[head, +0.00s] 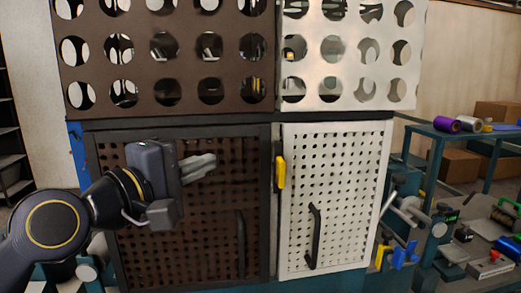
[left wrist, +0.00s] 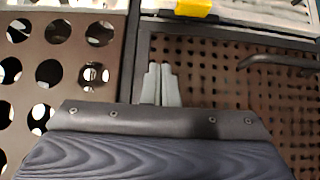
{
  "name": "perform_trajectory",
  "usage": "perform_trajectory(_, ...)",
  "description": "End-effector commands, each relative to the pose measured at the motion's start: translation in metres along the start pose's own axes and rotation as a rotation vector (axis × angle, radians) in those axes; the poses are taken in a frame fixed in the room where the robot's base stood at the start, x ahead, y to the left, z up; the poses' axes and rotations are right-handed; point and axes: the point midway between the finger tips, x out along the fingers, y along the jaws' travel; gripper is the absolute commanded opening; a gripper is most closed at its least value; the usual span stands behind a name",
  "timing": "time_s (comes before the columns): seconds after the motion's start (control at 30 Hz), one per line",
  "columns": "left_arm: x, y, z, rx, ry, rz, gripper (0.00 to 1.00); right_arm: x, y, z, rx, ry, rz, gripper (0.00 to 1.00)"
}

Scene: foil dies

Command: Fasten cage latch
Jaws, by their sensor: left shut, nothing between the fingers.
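The cage has a brown perforated left door (head: 213,235) and a white perforated right door (head: 345,200), each with a dark bar handle. Both doors look closed or nearly so. The yellow latch (head: 281,172) stands upright at the white door's left edge, by the dark middle post. In the left wrist view the yellow latch (left wrist: 194,7) is cut off by the top edge. My left gripper (head: 212,162) is shut and empty in front of the brown door's upper part, left of the latch and apart from it. Its fingers also show in the left wrist view (left wrist: 161,80). My right gripper is out of view.
Above the doors are a brown panel (head: 185,62) and a pale panel (head: 350,60) with large round holes. At right, a bench holds clamps, blue parts and tools (head: 490,265). A teal shelf (head: 460,130) with tape rolls stands behind it.

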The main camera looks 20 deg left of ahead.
Motion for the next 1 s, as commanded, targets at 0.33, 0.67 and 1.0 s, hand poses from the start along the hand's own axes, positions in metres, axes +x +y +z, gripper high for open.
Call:
perform_trajectory(0.33, 0.070, 0.000, 0.001, 0.000, -0.004, -0.007, 0.00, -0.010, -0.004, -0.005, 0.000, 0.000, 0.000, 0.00)
perform_trajectory(0.67, 0.114, 0.002, 0.020, 0.002, 0.002, -0.005, 0.00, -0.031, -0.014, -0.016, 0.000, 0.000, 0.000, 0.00)
perform_trajectory(1.0, 0.121, -0.001, 0.029, 0.001, -0.001, -0.002, 0.00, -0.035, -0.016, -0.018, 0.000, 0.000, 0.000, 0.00)
